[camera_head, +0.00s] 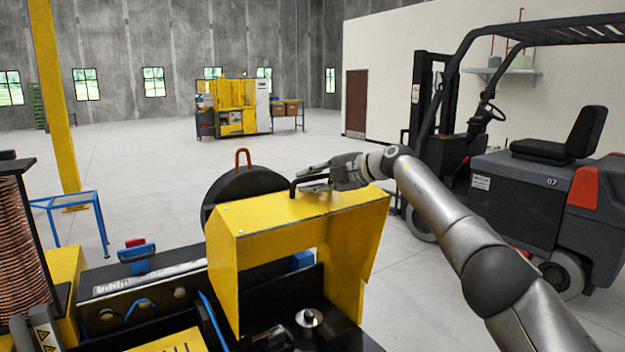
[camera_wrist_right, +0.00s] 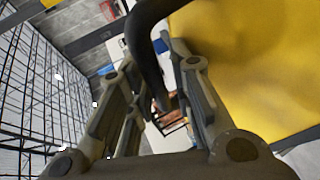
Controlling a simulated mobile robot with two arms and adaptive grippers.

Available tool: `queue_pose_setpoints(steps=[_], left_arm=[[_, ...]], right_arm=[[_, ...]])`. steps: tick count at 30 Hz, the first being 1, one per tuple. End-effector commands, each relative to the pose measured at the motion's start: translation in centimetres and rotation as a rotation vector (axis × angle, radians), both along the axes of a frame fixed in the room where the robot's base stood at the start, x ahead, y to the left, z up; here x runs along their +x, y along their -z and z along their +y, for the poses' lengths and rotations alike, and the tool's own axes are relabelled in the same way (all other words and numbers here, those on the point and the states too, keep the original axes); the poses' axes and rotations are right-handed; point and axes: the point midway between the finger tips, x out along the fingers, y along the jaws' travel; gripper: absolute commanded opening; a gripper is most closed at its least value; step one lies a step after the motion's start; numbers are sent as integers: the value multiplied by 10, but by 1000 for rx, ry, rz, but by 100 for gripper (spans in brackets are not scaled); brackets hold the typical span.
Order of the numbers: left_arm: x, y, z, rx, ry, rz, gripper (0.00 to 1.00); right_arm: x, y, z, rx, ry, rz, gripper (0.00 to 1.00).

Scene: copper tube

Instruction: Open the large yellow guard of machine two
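The large yellow guard (camera_head: 355,245) is a bent sheet hood over the machine in the middle of the head view. It fills the upper right of the right wrist view (camera_wrist_right: 245,65). A black bar handle (camera_head: 294,186) stands on its top; in the right wrist view the handle (camera_wrist_right: 144,35) curves down between the fingers. My right gripper (camera_head: 312,177) is just above the guard's top at the handle. Its two fingers (camera_wrist_right: 150,85) are apart, one on each side of the handle; I cannot tell whether they touch it. My left gripper is not in view.
A black disc with a red loop (camera_head: 242,158) stands behind the guard. A copper coil (camera_head: 20,245) is at the left, near a blue frame (camera_head: 78,212). A forklift (camera_head: 530,190) stands at the right. Another yellow machine (camera_head: 235,105) is far back; open floor lies between.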

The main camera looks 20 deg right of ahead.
Motion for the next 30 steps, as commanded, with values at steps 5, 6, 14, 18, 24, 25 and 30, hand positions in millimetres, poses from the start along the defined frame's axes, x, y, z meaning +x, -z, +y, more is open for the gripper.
queue_pose_setpoints(steps=[5, 6, 14, 18, 24, 25, 30], left_arm=[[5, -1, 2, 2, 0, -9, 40], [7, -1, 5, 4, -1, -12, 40], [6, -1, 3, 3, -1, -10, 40], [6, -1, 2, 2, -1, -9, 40], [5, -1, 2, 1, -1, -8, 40], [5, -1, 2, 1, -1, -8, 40], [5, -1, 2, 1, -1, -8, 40]], right_arm=[[0, -2, 0, 3, 1, -2, 21], [0, -2, -1, 3, 2, -3, 21], [-8, -7, -10, 3, 4, -5, 21], [-19, -11, -20, 1, 3, -5, 21], [-42, -21, -39, 0, 2, -3, 21], [-45, -22, -43, 0, 2, -2, 21], [-66, -32, -61, 0, 2, -3, 21]])
